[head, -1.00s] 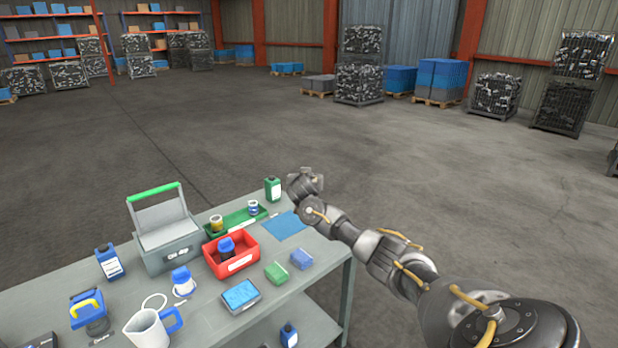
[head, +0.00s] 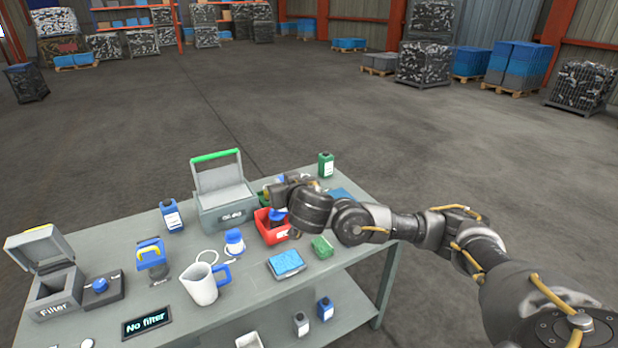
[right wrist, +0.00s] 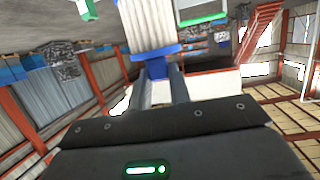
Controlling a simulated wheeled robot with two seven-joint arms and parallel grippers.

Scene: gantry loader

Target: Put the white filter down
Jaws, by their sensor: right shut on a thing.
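My right gripper (head: 272,190) is in the head view above the back of the grey table, over the red bin (head: 268,234). In the right wrist view its two fingers (right wrist: 158,88) are shut on the blue end of the white filter (right wrist: 144,22), which has pleated white sides. The filter is off the table in the grip; in the head view I cannot make it out behind the gripper. A grey box marked "Filter" (head: 55,308) stands with its lid open at the table's left. A display (head: 146,323) reads "No filter". My left gripper is not in view.
A grey box with a green handle (head: 222,212) stands beside the red bin.

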